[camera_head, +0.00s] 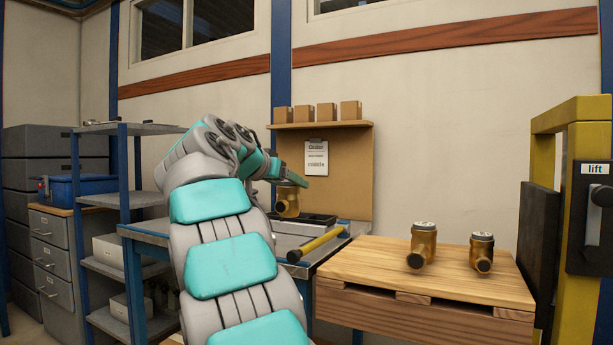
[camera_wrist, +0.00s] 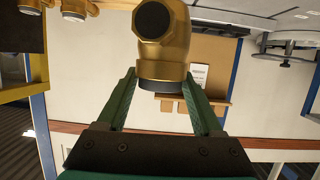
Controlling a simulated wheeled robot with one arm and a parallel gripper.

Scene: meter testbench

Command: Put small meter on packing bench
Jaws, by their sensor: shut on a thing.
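A brass meter (camera_head: 287,203) with a dark cap hangs in my gripper (camera_head: 290,182), above the blue-framed bench with a grey top (camera_head: 283,243). In the wrist view, the two green fingers of my gripper (camera_wrist: 160,84) close on the capped end of the brass meter (camera_wrist: 163,50). Two more brass meters, a larger one (camera_head: 423,246) and a smaller one (camera_head: 482,253), stand upright on a wooden pallet (camera_head: 420,271) at the right. My arm hides part of the bench. I cannot tell the held meter's size class for certain.
A dark tray (camera_head: 318,219) and a yellow-handled tool (camera_head: 318,243) lie on the bench. Behind it stands a brown board with a clipboard (camera_head: 316,157) and small boxes (camera_head: 327,112) on a shelf. A yellow lift frame (camera_head: 585,240) is at the right, shelving (camera_head: 122,200) at the left.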

